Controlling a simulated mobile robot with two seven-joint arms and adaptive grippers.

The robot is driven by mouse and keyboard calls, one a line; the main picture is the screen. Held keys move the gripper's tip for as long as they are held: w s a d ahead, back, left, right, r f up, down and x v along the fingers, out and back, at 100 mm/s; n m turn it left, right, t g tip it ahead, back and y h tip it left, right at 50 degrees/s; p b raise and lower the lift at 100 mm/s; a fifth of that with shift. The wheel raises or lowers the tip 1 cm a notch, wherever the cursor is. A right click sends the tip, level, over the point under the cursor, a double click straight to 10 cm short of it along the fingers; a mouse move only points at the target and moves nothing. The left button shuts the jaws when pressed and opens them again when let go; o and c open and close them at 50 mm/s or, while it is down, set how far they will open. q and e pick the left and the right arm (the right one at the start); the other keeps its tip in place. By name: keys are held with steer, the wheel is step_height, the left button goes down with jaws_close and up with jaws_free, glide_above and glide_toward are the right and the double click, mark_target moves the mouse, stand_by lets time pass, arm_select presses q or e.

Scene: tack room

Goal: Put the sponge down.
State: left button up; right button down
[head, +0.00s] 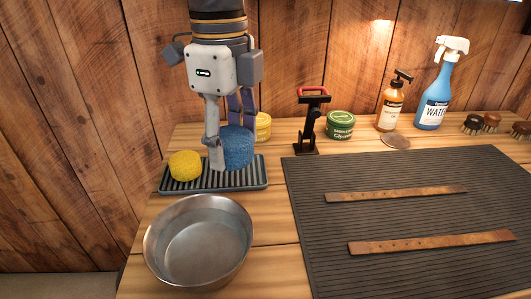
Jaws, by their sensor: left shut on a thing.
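My left gripper (222,150) reaches down from the top over the grey ridged tray (225,181). It is shut on the blue sponge (238,148), with one finger in front of the sponge's left side and the other partly hidden behind it. The blue sponge is over or on the back right part of the tray; I cannot tell whether its underside touches the ridges. A round yellow sponge (185,166) sits on the left part of the tray. My right gripper is not in view.
A metal bowl (200,243) stands in front of the tray. A dark ridged mat (400,215) with two leather straps (432,242) lies to the right. Behind are a black stand with a red top (311,120), tins (340,125), an amber bottle (391,105), a blue spray bottle (436,97) and brushes (491,121).

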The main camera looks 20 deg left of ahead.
arm_select(q)
steer(key=w+a+f, duration=0.1)
steer(key=w+f, duration=0.2)
steer(key=w+a+f+b, duration=0.1)
steer(key=w+a+f, duration=0.1)
steer(key=w+f, duration=0.1)
steer(key=w+a+f, duration=0.1)
steer(key=w+f, duration=0.2)
steer(key=w, duration=0.2)
steer(key=shift+w+a+f+b, duration=0.1)
steer(key=shift+a+b, duration=0.15)
steer(key=shift+b, duration=0.15)
steer(key=shift+w+a+f, duration=0.1)
steer(key=shift+w+f, duration=0.1)
steer(key=shift+f, duration=0.7)
steer(key=shift+w+f, duration=0.15)
steer(key=shift+f, duration=0.7)
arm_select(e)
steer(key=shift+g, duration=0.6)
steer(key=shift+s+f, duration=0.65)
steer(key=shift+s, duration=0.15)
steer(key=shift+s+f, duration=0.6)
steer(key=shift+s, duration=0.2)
arm_select(q)
steer(key=shift+f, duration=0.2)
steer(key=o, duration=0.8)
steer(key=shift+o, duration=0.2)
